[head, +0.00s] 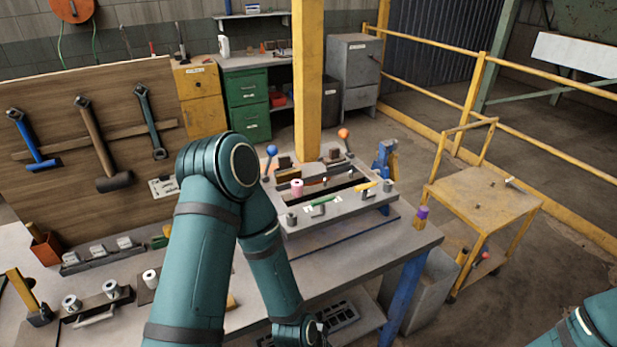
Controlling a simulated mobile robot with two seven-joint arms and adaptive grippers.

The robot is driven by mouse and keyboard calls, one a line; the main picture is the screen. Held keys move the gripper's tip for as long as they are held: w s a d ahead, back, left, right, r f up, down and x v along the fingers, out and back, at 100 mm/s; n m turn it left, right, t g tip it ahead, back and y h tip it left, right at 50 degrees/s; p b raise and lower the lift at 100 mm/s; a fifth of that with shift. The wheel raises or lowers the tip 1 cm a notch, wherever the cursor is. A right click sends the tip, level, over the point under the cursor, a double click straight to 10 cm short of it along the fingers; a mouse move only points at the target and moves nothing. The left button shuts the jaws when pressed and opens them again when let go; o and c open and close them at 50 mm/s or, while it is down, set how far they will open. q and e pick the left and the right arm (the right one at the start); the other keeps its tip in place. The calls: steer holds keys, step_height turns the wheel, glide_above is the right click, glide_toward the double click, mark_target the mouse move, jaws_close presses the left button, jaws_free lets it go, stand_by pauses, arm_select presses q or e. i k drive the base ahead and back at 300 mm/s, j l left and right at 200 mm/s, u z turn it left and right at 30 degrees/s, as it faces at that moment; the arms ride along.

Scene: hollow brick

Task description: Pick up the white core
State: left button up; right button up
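A small white cylinder with a dark hole in its top, which looks like the white core (150,279), stands upright on a dark plate on the workbench (345,262), at the lower left. My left arm rises just right of it, bends at the elbow and runs down to the bottom edge, where its wrist shows. The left gripper's fingers cannot be made out. Only a piece of my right arm shows in the lower right corner; its gripper is out of view. Neither arm touches the white cylinder.
Metal rolls (72,302) on a dark holder stand left of the white cylinder. A raised fixture (340,208) with a pink roll (297,188) and ball-topped levers stands at the bench's back. A tool board (90,135) rises behind. A yellow cart (484,197) stands right.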

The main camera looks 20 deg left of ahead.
mark_target(152, 279)
steer(key=u, duration=2)
steer(key=z, duration=0.2)
